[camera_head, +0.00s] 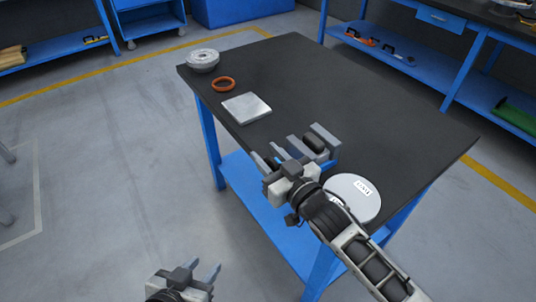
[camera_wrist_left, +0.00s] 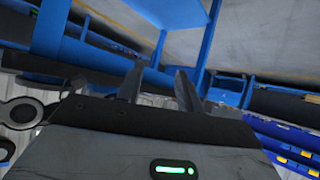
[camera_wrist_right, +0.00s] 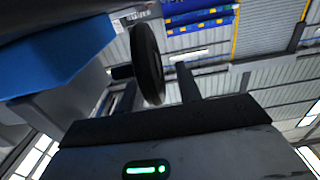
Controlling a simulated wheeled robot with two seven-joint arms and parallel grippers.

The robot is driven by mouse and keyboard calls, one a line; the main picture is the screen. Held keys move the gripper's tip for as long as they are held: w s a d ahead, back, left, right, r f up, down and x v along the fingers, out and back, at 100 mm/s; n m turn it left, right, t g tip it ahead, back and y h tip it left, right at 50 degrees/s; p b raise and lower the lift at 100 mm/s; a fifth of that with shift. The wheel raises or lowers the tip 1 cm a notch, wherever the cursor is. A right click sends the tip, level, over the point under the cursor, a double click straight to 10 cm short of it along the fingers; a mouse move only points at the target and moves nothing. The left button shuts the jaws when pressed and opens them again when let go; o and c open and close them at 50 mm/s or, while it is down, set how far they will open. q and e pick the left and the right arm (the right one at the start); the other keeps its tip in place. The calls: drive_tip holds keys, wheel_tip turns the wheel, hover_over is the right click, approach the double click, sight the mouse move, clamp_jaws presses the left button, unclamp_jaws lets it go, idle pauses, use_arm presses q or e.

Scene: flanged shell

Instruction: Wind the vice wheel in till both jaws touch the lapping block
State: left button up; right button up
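The grey vice (camera_head: 324,134) stands at the near edge of the dark bench, with its jaws apart. A dark block (camera_head: 314,143), which looks like the lapping block, sits between the jaws; whether either jaw touches it is unclear. The vice wheel (camera_wrist_right: 149,64) shows as a dark disc, nearly edge-on, in the right wrist view. My right gripper (camera_head: 268,157) is at the wheel with its fingers apart on either side of it; a gap shows to one finger. In the head view the gripper hides most of the wheel. My left gripper (camera_head: 203,270) is open and empty, away from the bench.
On the bench (camera_head: 352,82) lie a grey square plate (camera_head: 246,108), an orange ring (camera_head: 223,84), a grey flanged part (camera_head: 202,61) and a white labelled disc (camera_head: 355,198) beside my right arm. The bench's far middle is clear. Blue shelving stands behind.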

drive_tip(key=shift+w+a, duration=0.15)
drive_tip(key=shift+w, duration=0.05)
clamp_jaws()
drive_tip(key=shift+r+g+p, duration=0.3)
drive_tip(key=shift+p, duration=0.8)
drive_tip(key=shift+w+h+p, duration=0.1)
drive_tip(key=shift+h+p, duration=0.2)
drive_tip(key=shift+p, duration=0.3)
drive_tip(key=shift+f+g+p, duration=0.2)
drive_tip(key=shift+g+p, duration=0.1)
drive_tip(key=shift+f, duration=0.2)
unclamp_jaws()
drive_tip(key=shift+a, duration=0.1)
use_arm(q)
drive_tip(key=shift+a+r, duration=0.35)
drive_tip(key=shift+r, duration=0.4)
